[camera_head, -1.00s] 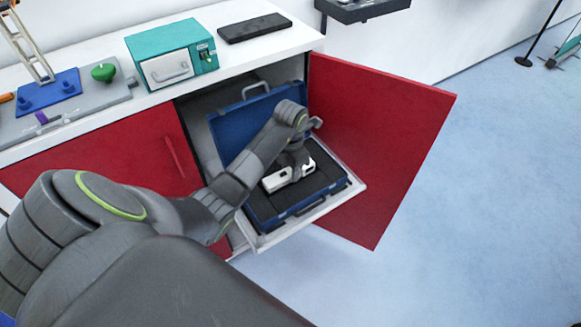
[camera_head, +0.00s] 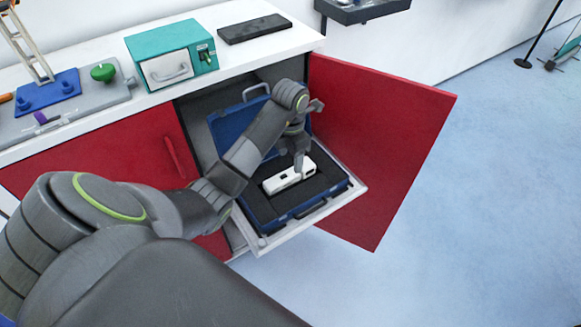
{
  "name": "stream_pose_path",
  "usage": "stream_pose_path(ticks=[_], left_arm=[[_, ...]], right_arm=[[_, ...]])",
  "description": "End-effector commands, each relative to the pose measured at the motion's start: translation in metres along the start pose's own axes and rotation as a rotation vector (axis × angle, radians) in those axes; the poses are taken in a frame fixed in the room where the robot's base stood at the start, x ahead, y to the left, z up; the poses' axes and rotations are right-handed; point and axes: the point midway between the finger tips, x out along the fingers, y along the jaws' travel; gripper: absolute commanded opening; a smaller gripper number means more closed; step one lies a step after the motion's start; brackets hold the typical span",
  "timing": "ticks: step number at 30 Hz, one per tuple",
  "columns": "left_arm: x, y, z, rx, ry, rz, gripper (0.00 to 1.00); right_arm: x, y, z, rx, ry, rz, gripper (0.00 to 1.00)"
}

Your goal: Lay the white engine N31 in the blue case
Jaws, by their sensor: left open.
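The white engine N31 (camera_head: 283,180) lies in the dark lining of the open blue case (camera_head: 262,219). The case stands on a pulled-out white shelf in the cabinet, its lid raised at the back. My left gripper (camera_head: 299,166) is open, just above and behind the engine, and its fingers hide a small part of it. Whether the fingertips still touch the engine cannot be told. My right gripper is not in view.
The open red door (camera_head: 380,140) stands close to the right of the case. The white shelf (camera_head: 262,243) sticks out over the floor. A teal box (camera_head: 172,55) and a black slab (camera_head: 254,28) stand on the countertop above.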

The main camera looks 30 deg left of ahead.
Motion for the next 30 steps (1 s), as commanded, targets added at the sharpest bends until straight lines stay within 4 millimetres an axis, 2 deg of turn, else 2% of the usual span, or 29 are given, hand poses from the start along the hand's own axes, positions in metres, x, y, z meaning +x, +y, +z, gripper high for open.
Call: stream_pose_path(ticks=[1,2,12,18,30], left_arm=[[-0.021,0.0,0.0,-0.001,-0.001,0.001,0.58],[-0.027,0.0,0.0,-0.001,-0.001,0.001,0.58],[-0.058,0.0,0.0,-0.001,0.0,0.0,0.58],[-0.064,0.0,0.0,-0.001,-0.001,0.0,0.58],[-0.064,0.0,0.001,-0.001,-0.001,0.001,0.58]], right_arm=[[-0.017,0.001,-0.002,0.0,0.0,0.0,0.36],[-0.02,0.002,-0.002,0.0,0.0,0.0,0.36],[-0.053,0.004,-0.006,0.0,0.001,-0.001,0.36],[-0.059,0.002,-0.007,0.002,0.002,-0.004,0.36],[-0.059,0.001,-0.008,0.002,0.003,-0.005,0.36]])
